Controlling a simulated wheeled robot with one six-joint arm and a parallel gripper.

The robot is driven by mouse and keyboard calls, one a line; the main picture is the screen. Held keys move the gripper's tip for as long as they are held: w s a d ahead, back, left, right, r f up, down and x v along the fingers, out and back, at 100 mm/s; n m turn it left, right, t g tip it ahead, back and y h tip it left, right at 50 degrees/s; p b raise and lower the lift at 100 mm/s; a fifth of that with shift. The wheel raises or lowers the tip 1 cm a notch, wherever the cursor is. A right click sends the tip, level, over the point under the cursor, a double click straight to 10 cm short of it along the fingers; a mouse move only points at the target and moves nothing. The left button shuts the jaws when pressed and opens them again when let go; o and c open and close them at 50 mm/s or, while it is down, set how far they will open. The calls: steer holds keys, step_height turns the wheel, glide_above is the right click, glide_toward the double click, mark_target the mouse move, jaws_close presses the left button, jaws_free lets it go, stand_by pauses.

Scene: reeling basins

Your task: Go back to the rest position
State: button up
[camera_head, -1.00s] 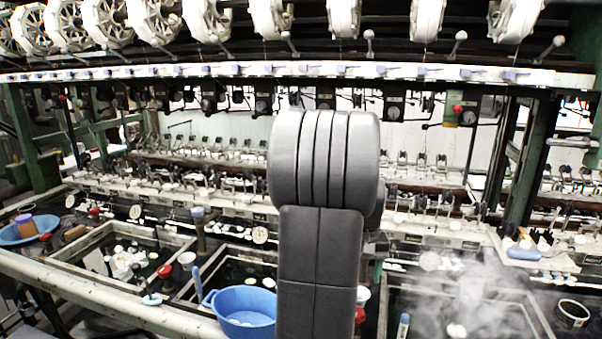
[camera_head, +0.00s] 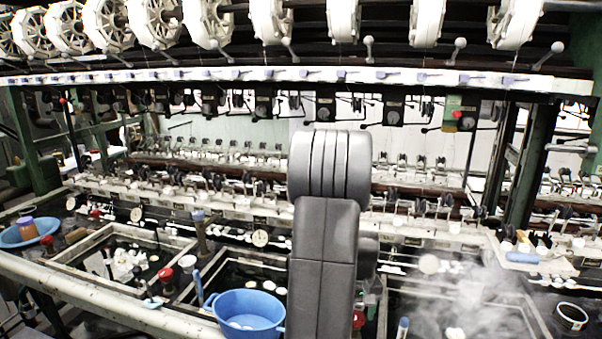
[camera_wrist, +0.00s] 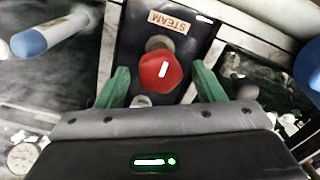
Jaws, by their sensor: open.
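My gripper (camera_wrist: 160,88) shows in the wrist view with its two green fingers spread apart. It is open and nothing is between the fingertips that I can see touching them. A red knob (camera_wrist: 161,71) on a dark panel with a STEAM label (camera_wrist: 168,22) lies beyond the fingers, centred in the gap. Whether the fingers are level with it I cannot tell. In the head view my dark grey arm stands in the middle and mostly hides my gripper.
A blue bowl (camera_head: 249,325) with white pieces stands left of my arm. A basin (camera_head: 75,254) with cocoons is at the left. A steaming basin (camera_head: 520,295) is at the right. A blue-ended handle (camera_wrist: 29,44) shows in the wrist view. The reeling frame (camera_head: 330,76) spans the back.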

steer(key=n+p, duration=0.2)
steer(key=n, duration=0.2)
steer(key=shift+r+n, duration=0.1)
steer(key=shift+n, duration=0.3)
step_height(320, 180, up, 14)
steer(key=b, duration=0.1)
steer(key=shift+f, duration=0.25)
